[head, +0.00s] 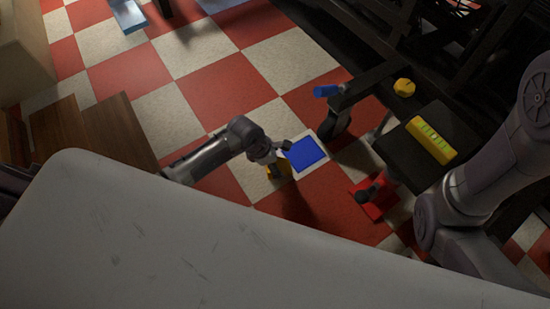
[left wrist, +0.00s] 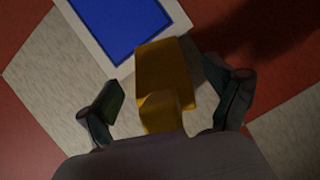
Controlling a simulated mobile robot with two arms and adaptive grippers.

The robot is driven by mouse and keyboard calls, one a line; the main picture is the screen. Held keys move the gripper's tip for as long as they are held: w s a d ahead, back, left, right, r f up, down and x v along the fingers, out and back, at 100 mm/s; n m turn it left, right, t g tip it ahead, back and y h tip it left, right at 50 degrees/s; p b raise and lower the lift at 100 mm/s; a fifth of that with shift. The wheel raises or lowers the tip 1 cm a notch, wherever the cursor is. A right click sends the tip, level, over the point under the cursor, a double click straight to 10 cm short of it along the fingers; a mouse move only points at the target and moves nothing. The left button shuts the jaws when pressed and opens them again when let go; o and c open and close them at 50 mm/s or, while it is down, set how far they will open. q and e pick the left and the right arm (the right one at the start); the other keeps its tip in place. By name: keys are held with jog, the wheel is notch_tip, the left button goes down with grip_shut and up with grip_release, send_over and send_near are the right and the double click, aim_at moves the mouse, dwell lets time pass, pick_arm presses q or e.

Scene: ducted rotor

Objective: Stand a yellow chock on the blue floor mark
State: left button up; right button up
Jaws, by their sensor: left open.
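A yellow chock (left wrist: 163,72) is between the spread fingers of my left gripper (left wrist: 165,92) in the left wrist view, with gaps to the fingers. In the head view the chock (head: 284,171) shows partly below my left gripper (head: 277,153), which hides some of it. The blue floor mark (head: 305,152) has a pale border and lies just right of the chock. The mark (left wrist: 122,26) also shows at the top of the left wrist view, where the chock overlaps its border's corner. I cannot tell whether the chock touches the floor. My right gripper is out of view.
A dark cart (head: 396,150) with a yellow-green block (head: 432,140) on it stands right of the mark. A blue-ended part (head: 326,90), a yellow knob (head: 404,86) and a red base (head: 374,202) are near it. Open checkered floor (head: 205,80) lies beyond.

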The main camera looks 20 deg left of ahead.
pick_arm(q)
jog(key=v, duration=1.2)
jog(key=shift+d, duration=0.1)
